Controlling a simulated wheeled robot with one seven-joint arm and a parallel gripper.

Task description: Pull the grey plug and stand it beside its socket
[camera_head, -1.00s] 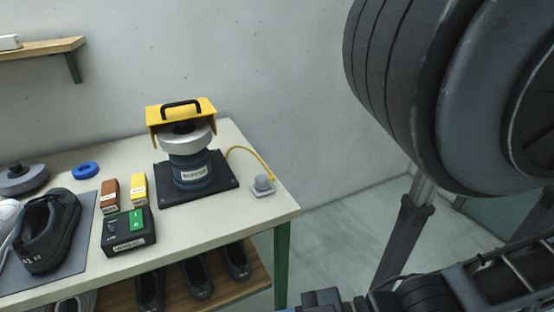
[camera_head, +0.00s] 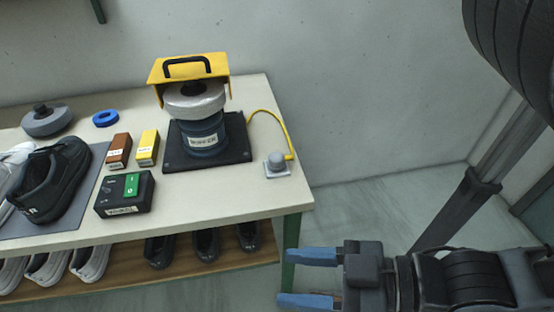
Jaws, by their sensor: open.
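The grey plug (camera_head: 276,161) sits upright in its square grey socket (camera_head: 278,174) near the right edge of the table. A yellow cord (camera_head: 284,126) runs from near the plug to the buffer (camera_head: 203,135), which has a yellow guard. My gripper (camera_head: 308,278) is at the lower right, off the table's right end and well apart from the plug. Its two blue-tipped fingers point left, spread apart with nothing between them.
The table (camera_head: 234,200) has a bare strip in front of the buffer and socket. A black switch box (camera_head: 124,194), brown and yellow blocks and a black shoe (camera_head: 56,180) stand to the left. A lower shelf (camera_head: 190,272) holds several shoes.

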